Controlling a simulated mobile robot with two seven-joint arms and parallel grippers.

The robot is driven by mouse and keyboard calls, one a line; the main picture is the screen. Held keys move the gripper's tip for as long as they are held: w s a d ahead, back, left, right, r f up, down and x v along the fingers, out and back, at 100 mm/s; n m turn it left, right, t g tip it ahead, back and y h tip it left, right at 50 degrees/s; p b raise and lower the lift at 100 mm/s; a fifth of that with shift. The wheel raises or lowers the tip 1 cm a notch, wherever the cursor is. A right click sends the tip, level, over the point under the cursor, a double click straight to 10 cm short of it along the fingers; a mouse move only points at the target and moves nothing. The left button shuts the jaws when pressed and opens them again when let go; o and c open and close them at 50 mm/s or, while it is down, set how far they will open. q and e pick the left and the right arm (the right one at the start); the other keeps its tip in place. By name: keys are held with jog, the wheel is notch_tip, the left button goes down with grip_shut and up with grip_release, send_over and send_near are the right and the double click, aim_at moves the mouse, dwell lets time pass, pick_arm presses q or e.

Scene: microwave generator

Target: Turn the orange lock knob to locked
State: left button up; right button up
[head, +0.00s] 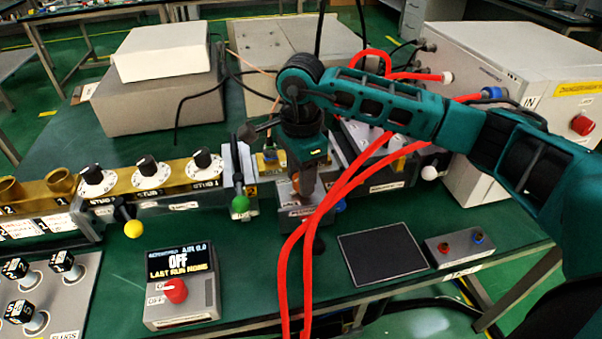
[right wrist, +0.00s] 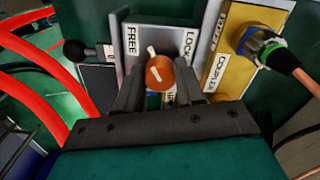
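The orange lock knob (right wrist: 160,74) shows in the right wrist view between a FREE label (right wrist: 133,42) on the left and a LOCK label (right wrist: 187,48) on the right. Its white pointer marking points up and slightly left, between the two labels. My right gripper (right wrist: 160,80) has one finger on each side of the knob, with narrow gaps seeming to show, so it looks open around it. Contact is hard to judge. In the head view my right gripper (head: 304,186) points down at the bench fixture and mostly hides the knob. My left gripper is out of view.
Red hoses (head: 345,185) pass close beside my right gripper. A brass coupler block (right wrist: 232,55) with a cable stands right of the knob in the wrist view. A dark panel (head: 383,255) and an OFF display box (head: 181,285) lie nearer the bench's front.

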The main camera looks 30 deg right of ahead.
jog(key=c, duration=0.6)
jog(key=m, duration=0.3)
jog(key=shift+b, duration=0.3)
jog(key=m, duration=0.3)
jog(key=shift+m, duration=0.4)
jog(key=m, duration=0.4)
jog(key=shift+m, duration=0.7)
jog(key=o, duration=1)
